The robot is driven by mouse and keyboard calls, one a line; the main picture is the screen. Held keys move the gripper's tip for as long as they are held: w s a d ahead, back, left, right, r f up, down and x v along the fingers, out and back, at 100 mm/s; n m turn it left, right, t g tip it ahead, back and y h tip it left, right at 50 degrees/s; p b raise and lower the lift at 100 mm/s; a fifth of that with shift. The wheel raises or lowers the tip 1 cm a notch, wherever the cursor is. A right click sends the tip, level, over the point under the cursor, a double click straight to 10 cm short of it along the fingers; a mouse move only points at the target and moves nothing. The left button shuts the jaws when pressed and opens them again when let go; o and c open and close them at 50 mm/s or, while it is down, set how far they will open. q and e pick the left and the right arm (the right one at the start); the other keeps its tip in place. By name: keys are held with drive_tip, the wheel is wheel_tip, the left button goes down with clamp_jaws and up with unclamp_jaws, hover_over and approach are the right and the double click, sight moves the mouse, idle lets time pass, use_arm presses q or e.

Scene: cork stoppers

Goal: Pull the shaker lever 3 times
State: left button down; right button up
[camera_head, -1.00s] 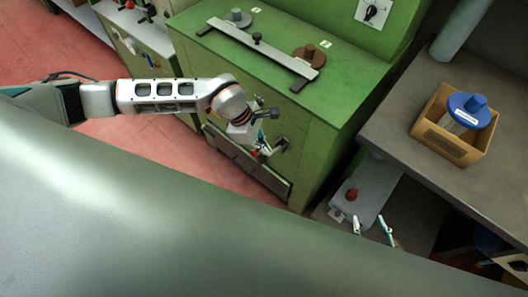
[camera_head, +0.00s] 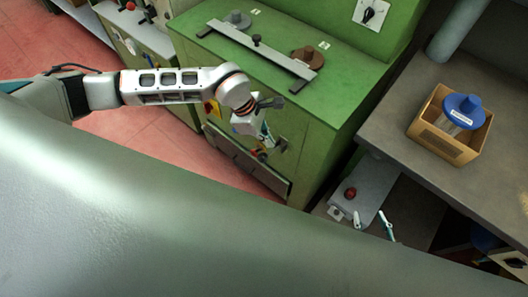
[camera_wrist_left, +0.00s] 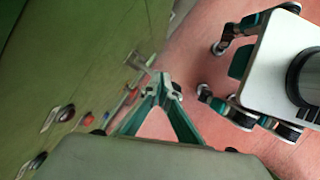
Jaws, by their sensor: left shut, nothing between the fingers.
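The green cabinet (camera_head: 315,150) bears the shaker mechanism: a grey bar (camera_head: 262,52) lies across its top, between a grey stopper-like piece and a brown one. My left gripper (camera_head: 264,138) is at the cabinet's front face, its fingers shut and empty. In the left wrist view the fingertips (camera_wrist_left: 164,84) meet close to a thin metal rod (camera_wrist_left: 143,67) sticking out from the green face. I cannot tell whether they touch it, or whether this rod is the lever. My right gripper (camera_head: 372,224) shows only as two teal-white fingertips, apart, at the lower right.
A cardboard box (camera_head: 446,136) with a blue-topped container (camera_head: 463,110) stands on the grey table at right. A red button (camera_head: 350,193) sits on a low grey shelf. A red-yellow switch (camera_head: 211,108) is on the cabinet front. Red floor is open at left.

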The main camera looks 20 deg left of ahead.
use_arm(q)
drive_tip(key=r, duration=0.1)
drive_tip(key=w+r, duration=0.1)
drive_tip(key=r+p, duration=0.1)
drive_tip(key=shift+w+d+r, duration=0.1)
drive_tip(key=shift+w+d, duration=0.2)
drive_tip(key=shift+d, duration=0.05)
idle(0.7)
